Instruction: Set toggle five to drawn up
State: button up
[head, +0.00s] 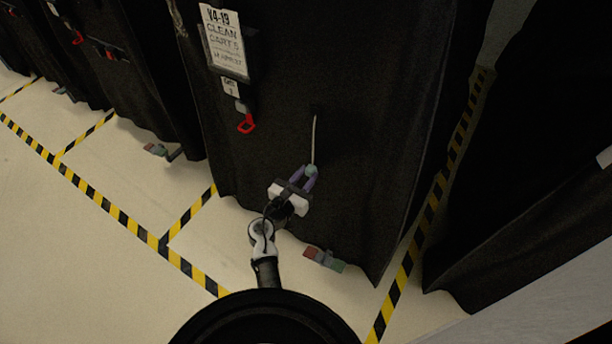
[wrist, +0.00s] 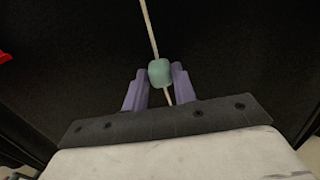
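A small teal cord toggle (head: 311,170) sits on a pale cord (head: 314,135) that hangs down the front of a black cart cover. In the wrist view the toggle (wrist: 160,72) is between the purple fingertips of my gripper (wrist: 159,82), with a finger against each side. The cord runs up above the toggle, and a short piece shows below it between the fingers. In the head view my gripper (head: 308,177) reaches up to the toggle from below. I cannot read a number five on the toggle.
The black cover (head: 370,120) carries a sign (head: 224,42) and a red hook (head: 246,124) at upper left. A caster pedal (head: 324,259) shows under its hem. Another covered cart (head: 150,90) stands left. Yellow-black floor tape (head: 190,210) borders open pale floor.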

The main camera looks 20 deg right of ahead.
grip_shut()
notch_tip(320, 180, up, 12)
jog(key=p, duration=1.1)
jog(key=shift+f, duration=0.25)
jog(key=o, duration=0.5)
grip_release()
jog(key=shift+f, duration=0.1)
